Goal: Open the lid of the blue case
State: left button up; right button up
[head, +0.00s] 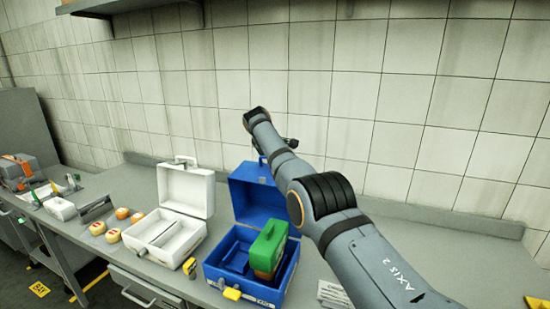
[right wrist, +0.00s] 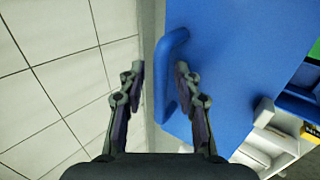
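The blue case (head: 212,272) stands on the grey bench with its lid (head: 252,200) raised upright at the back. A green and brown block-like object (head: 268,248) sits in its right part. In the right wrist view the lid (right wrist: 235,60) fills much of the right side, with its blue handle (right wrist: 172,75) on the edge. My right gripper (right wrist: 160,75) is open, its fingers on either side of the handle, not visibly closed on it. In the head view my right arm hides most of that gripper. My left gripper is not in view.
A white case (head: 184,190) with its lid up stands left of the blue one. A tiled wall (head: 240,60) runs close behind. A small sign (head: 333,293) stands right of the case.

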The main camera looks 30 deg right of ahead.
jog(key=shift+a+r, duration=0.15)
jog(key=shift+r, duration=0.1)
jog(key=v, duration=1.1)
jog(key=shift+s, duration=0.2)
jog(key=shift+a, duration=0.15)
